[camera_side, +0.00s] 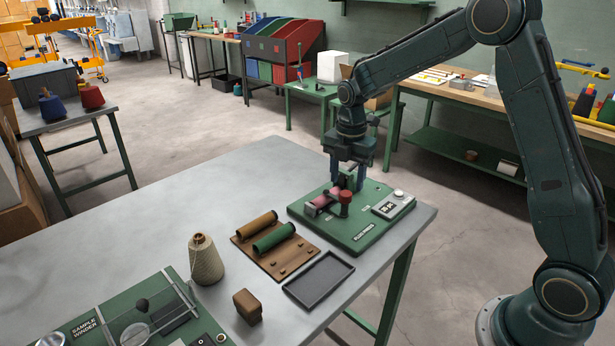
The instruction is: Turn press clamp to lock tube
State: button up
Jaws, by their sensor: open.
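The green fixture board (358,238) lies near the right corner of the grey table. A pink tube (321,203) lies in a holder on its left half. A press clamp with a dark red knob (345,198) stands upright beside the tube's right end. My gripper (348,184) points down over the board, just behind the knob, with its fingers apart. It holds nothing that I can see. The knob hides part of the space below the fingers, so I cannot tell whether they touch the clamp or the tube.
A brown rack (290,265) with a brown tube (257,225) and a green tube (273,238) lies left of the board. An empty dark tray (318,279), a yarn cone (206,260), a brown block (248,306) and a sample winder (130,315) stand nearer. The table behind the rack is clear.

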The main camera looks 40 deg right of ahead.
aim_at(347, 194)
notch_tip(347, 194, up, 10)
jog(key=shift+r, duration=0.15)
dwell(0.3)
jog(key=s+a+r+m+t, duration=0.1)
jog(key=s+a+r+m, duration=0.3)
jog(key=s, duration=0.3)
jog(key=s+a+r+m+t, duration=0.1)
jog(key=s+r+m+t, duration=0.1)
jog(key=s+r+m, duration=0.35)
jog(key=s+a+f+m+t, duration=0.1)
jog(key=s+f+m, duration=0.1)
jog(key=s+m, duration=0.3)
jog(key=s+a+f+m+t, duration=0.1)
jog(key=s+f+m, duration=0.1)
jog(key=s+m, duration=0.4)
jog(key=s, duration=0.4)
jog(key=shift+s+a+f+t, duration=0.3)
jog(key=shift+s, duration=0.05)
